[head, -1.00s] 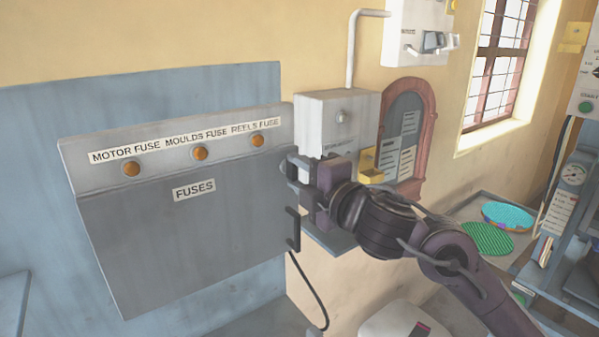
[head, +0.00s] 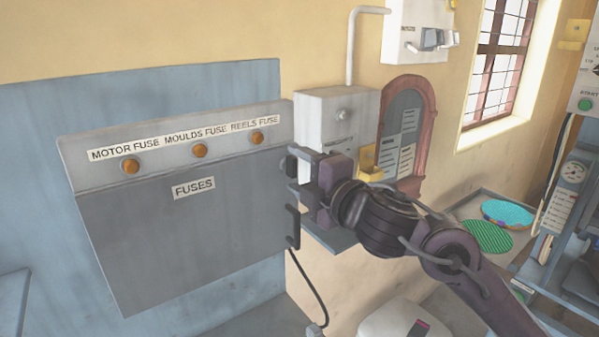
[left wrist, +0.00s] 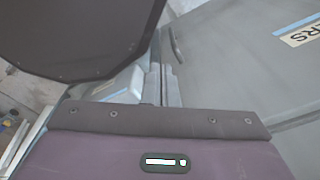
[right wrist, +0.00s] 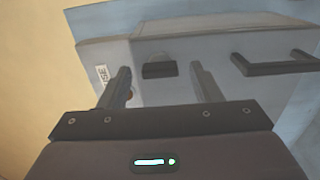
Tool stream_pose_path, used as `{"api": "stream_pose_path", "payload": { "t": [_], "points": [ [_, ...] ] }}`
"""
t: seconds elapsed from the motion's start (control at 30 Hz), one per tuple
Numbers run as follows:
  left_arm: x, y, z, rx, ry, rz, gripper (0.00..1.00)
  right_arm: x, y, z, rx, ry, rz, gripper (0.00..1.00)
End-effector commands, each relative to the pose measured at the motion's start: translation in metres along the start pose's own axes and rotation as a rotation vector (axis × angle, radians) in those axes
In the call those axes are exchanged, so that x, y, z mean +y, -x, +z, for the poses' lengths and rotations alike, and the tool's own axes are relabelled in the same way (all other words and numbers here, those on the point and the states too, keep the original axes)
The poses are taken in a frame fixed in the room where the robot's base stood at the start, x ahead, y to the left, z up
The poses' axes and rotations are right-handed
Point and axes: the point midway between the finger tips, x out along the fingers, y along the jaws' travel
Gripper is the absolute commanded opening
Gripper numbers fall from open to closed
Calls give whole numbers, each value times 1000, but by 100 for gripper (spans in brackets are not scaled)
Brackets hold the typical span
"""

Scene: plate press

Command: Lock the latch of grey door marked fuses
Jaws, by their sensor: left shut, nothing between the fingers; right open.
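The grey door (head: 170,245) marked FUSES (head: 194,188) is on the wall box at left and looks closed. Its dark bar handle (head: 292,227) is on the right edge and also shows in the right wrist view (right wrist: 275,63). The dark latch knob (right wrist: 158,69) sits between the spread fingers of my right gripper (right wrist: 163,88), a little beyond their tips; contact cannot be told. In the head view my right gripper (head: 296,168) is at the door's right edge, above the handle, partly hiding the latch. My left gripper (left wrist: 162,84) is shut and empty, seen only in the left wrist view.
A grey switch box (head: 335,112) and a yellow holder (head: 368,163) are on the wall right of the door, close to my right gripper. A wooden-framed board (head: 407,130) hangs beyond. A cable (head: 308,285) hangs below the door.

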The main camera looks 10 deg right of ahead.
Motion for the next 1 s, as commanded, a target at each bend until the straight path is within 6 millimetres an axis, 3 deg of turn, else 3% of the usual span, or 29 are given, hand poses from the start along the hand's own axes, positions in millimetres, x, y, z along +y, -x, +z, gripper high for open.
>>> {"api": "stream_pose_path", "payload": {
  "t": [0.3,0.5,1.0],
  "points": [
    [1,-11,1,0,0,1,0,-3,50,0,-2,7,-2,58],
    [1,-14,1,0,0,1,0,-2,72,1,-1,1,-2,58],
    [1,-14,1,0,-1,1,0,-1,75,0,0,0,-1,58]
  ]
}}
